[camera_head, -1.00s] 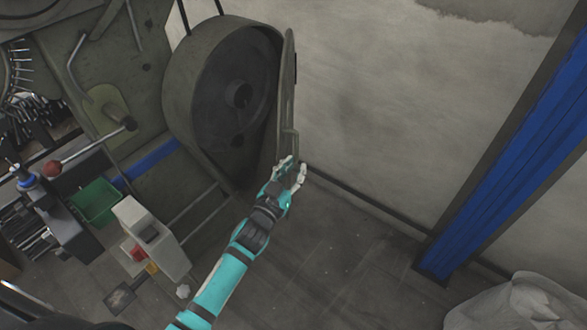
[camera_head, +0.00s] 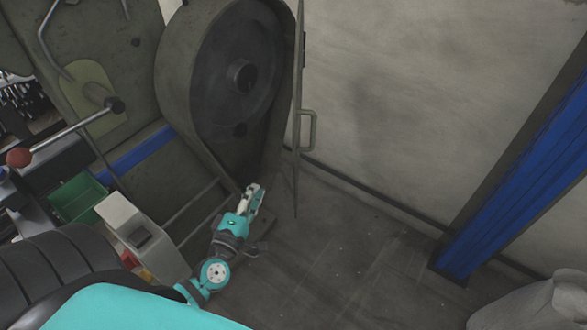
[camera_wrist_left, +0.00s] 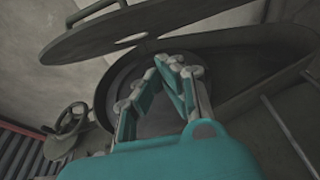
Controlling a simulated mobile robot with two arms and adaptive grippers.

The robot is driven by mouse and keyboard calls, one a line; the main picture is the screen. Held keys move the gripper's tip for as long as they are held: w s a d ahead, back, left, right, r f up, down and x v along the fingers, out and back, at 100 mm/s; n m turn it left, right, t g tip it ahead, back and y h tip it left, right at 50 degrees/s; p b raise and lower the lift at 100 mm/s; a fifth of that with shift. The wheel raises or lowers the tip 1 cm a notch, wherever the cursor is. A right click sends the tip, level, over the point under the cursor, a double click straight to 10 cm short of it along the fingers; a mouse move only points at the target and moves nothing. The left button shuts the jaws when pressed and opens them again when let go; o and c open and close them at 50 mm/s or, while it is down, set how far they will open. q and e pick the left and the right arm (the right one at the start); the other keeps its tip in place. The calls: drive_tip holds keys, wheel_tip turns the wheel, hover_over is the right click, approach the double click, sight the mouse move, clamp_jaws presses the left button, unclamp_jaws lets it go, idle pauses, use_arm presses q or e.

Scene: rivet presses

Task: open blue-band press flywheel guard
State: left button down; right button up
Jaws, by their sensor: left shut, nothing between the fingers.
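The press with the blue band (camera_head: 140,151) stands at left in the head view. Its flywheel guard (camera_head: 298,100) is swung out and seen nearly edge-on, with its handle (camera_head: 306,130) on the right side. The dark flywheel (camera_head: 238,75) shows inside the round housing. My left gripper (camera_head: 254,193) is shut and empty, low in front of the housing, left of the guard and apart from its handle. In the left wrist view, the guard (camera_wrist_left: 200,22) and handle (camera_wrist_left: 131,41) lie beyond the closed fingers (camera_wrist_left: 167,66). My right gripper is not in view.
A grey control box (camera_head: 140,235) and a green bin (camera_head: 78,197) stand at lower left. A blue post (camera_head: 520,175) stands at right. The floor (camera_head: 345,255) between is clear.

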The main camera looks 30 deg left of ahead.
use_arm(q)
drive_tip(key=d+p+x, duration=0.1)
drive_tip(key=d+x, duration=0.1)
drive_tip(key=x, duration=0.9)
drive_tip(key=shift+w+d+f+n, duration=0.25)
drive_tip(key=shift+d+f+n, duration=0.05)
drive_tip(key=shift+d, duration=0.3)
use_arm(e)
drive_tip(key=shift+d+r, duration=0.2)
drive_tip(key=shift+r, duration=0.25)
